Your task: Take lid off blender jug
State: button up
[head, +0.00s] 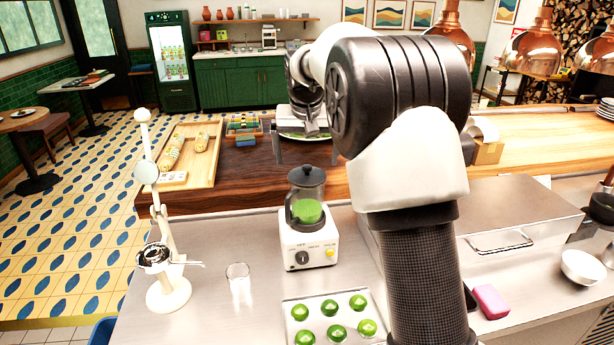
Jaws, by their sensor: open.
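The blender (310,250) stands on the steel counter, with a white base, a dark knob and a yellow button. Its jug (292,212) is dark and see-through, with green contents. The dark grey lid (306,176) sits on top of the jug. My gripper (306,160) is open and empty, its fingers pointing down and spread apart. In the picture it appears just above the lid, and I see no contact. How far it is from the lid in depth is hard to tell. My own arm hides part of the gripper's right side.
A white citrus press (168,290) and a clear glass (239,285) stand left of the blender. A tray (290,312) of green limes lies in front. A wooden tray (205,172) and plates are on the wooden counter behind. Copper lamps (535,52) hang at right.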

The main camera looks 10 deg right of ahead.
aim_at(307, 168)
jog(key=x, duration=0.5)
jog(key=shift+s+f+p, duration=0.15)
jog(key=shift+s+p, duration=0.15)
jog(key=shift+p, duration=0.05)
jog(key=shift+c, duration=0.4)
jog(key=c, duration=1)
